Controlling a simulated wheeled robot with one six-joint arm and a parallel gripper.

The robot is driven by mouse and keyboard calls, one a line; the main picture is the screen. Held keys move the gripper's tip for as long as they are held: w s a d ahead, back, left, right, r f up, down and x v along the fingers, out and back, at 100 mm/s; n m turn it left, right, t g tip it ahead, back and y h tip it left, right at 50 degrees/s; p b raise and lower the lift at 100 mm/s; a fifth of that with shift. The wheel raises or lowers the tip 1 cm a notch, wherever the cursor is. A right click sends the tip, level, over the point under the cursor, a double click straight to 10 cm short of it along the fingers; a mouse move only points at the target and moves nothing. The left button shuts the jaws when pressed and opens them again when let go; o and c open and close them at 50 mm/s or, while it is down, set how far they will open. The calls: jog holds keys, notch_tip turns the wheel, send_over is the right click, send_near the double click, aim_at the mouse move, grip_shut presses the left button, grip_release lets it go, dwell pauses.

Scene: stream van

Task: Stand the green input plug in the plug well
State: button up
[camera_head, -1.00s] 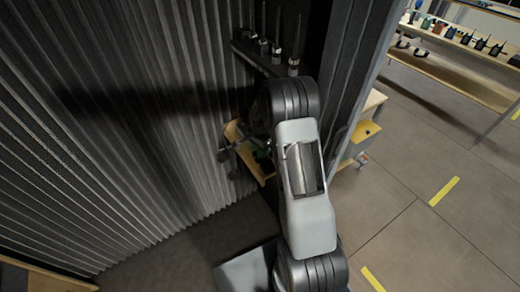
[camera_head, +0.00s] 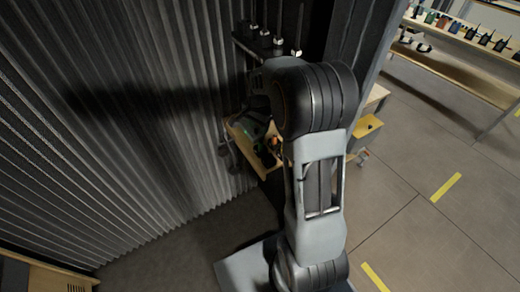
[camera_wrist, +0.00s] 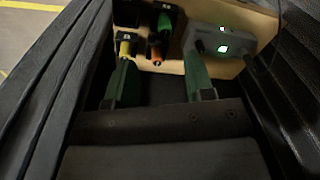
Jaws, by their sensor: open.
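In the wrist view my gripper (camera_wrist: 160,72) is open, its two green fingers apart with nothing between them. A green plug (camera_wrist: 165,24) is beyond the fingertips, at a black holder (camera_wrist: 128,14). An orange plug (camera_wrist: 157,53) lies just below it, and a yellow plug (camera_wrist: 125,48) is by the left fingertip. Which black block is the plug well cannot be told. In the head view my arm hides the gripper; a small orange thing (camera_head: 275,141) shows on the wooden shelf (camera_head: 238,133).
A grey box with green lights (camera_wrist: 222,42) stands right of the plugs, near the right finger. Ribbed dark walls (camera_head: 130,120) close in on the left. A black rack with upright antennas (camera_head: 262,42) is above the shelf. A yellow box (camera_head: 367,130) and open floor lie right.

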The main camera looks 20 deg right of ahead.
jog(key=s+a+r+n+t, duration=0.1)
jog(key=s+a+r+n, duration=0.1)
jog(key=s, duration=0.4)
jog(key=s+a+r+n+t, duration=0.1)
jog(key=s+a+r+n, duration=0.2)
jog(key=s+r+n, duration=0.2)
jog(key=s+a+r+n+t, duration=0.2)
jog(key=s+n, duration=0.3)
jog(key=s, duration=0.4)
jog(key=shift+a+r, duration=0.65)
jog(key=shift+a, duration=0.1)
